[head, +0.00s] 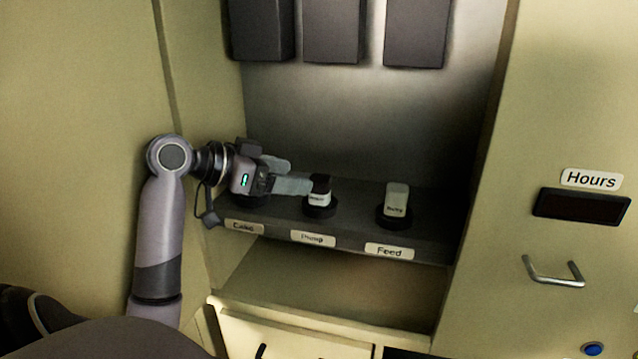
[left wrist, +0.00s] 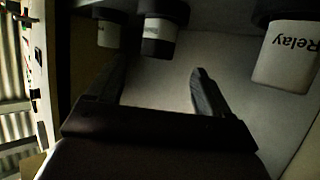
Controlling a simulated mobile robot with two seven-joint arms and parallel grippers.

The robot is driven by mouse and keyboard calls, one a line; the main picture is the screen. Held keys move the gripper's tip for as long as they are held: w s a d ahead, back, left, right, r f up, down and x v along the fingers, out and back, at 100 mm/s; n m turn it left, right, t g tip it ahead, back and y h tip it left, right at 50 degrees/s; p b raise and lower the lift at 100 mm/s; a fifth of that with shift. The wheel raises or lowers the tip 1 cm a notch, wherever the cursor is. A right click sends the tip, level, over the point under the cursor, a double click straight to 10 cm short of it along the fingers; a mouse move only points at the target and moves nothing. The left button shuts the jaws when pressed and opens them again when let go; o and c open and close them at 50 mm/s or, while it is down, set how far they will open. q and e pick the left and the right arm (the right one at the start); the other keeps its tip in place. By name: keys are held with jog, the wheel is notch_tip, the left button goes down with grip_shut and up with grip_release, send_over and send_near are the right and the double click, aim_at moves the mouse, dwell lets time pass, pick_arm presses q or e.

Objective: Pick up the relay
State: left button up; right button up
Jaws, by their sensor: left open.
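The relay (left wrist: 287,58) is a pale cylinder with its name upside down in the left wrist view. It hangs at the upper right there, outside the fingers and apart from them. In the head view my left gripper and wrist appear to hide it, near the leftmost base. My left gripper (head: 298,175) is open and points right over the shelf (head: 350,232), its lower fingertip near the middle item in the picture. In the left wrist view the open jaws (left wrist: 158,68) have nothing between them. My right gripper is not in view.
A black-topped white item (head: 319,190) stands at the "Pump" label, and a pale item (head: 397,198) at "Feed". Dark boxes (head: 334,30) hang above. The alcove's left side wall (head: 205,85) is close to my left arm. An open compartment (head: 330,285) lies below.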

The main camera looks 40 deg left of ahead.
aim_at(320, 178)
pick_arm(q)
jog(key=shift+w+a, duration=0.1)
jog(key=shift+w, duration=0.1)
jog(key=shift+w+f, duration=0.1)
jog(key=shift+w, duration=0.2)
jog(key=p+x, duration=0.1)
jog(key=x, duration=0.2)
jog(key=d+x, duration=0.1)
jog(key=x, duration=0.1)
jog(key=shift+w+d+f+p, duration=0.15)
jog(key=shift+w+p, duration=0.1)
jog(key=shift+p, duration=0.15)
jog(key=shift+w+f, duration=0.2)
jog(key=shift+w, duration=0.1)
jog(key=c, duration=1.1)
